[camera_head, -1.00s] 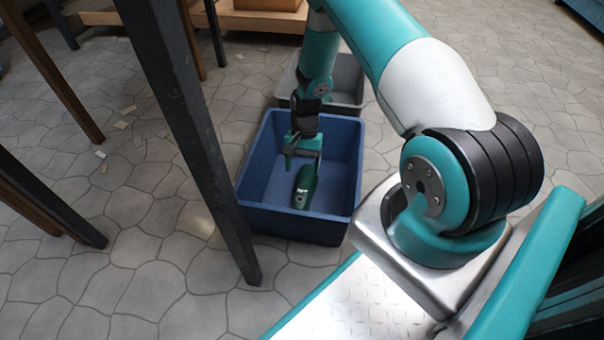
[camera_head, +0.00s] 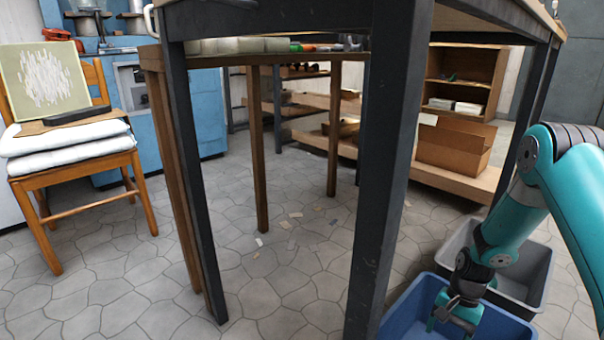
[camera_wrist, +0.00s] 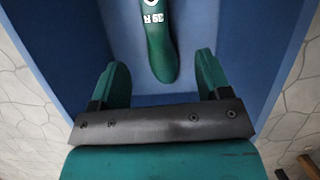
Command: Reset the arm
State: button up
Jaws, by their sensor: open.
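My arm reaches down at the right of the head view, its gripper (camera_head: 455,318) low over the blue bin (camera_head: 408,304). In the wrist view my gripper (camera_wrist: 161,68) has its two green fingers spread apart with nothing between them. A dark green shoe-last-like piece (camera_wrist: 158,50) with white markings reading "39 R" lies in the blue bin (camera_wrist: 72,35), just beyond the fingertips. The piece cannot be made out in the head view. The front of the bin is cut off by that view's lower edge.
A grey bin (camera_head: 528,265) stands behind the blue one. A dark table leg (camera_head: 385,190) rises close left of the bins. A wooden chair (camera_head: 85,168) with white cushions stands far left. A cardboard box (camera_head: 455,148) sits on a low shelf. Small scraps litter the floor.

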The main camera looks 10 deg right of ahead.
jog(key=s+a+r+n+t+h, duration=0.1)
jog(key=a+r+n+t, duration=0.15)
jog(key=r, duration=0.75)
jog(key=s+a+r+n+t+h, duration=0.15)
jog(key=a+r+n, duration=0.25)
jog(key=r, duration=0.6)
jog(key=s+a+r+n+y+p, duration=0.1)
jog(key=s+a+r+n+p, duration=0.2)
jog(key=s+a+r+p, duration=0.5)
jog(key=s+a+r+n+g+y+p, duration=0.1)
jog(key=s+a+r+n+p, duration=0.2)
jog(key=r, duration=0.9)
jog(key=s+a+r+n+y+p, duration=0.2)
jog(key=s+a+r+n+p, duration=0.3)
jog(key=r, duration=0.5)
notch_tip(320, 180, up, 36)
jog(key=s+a+p, duration=0.1)
jog(key=p, duration=3.4)
jog(key=shift+s+r+m, duration=0.2)
jog(key=shift+s+m, duration=0.1)
jog(key=shift+m, duration=0.15)
jog(key=shift+c, duration=0.5)
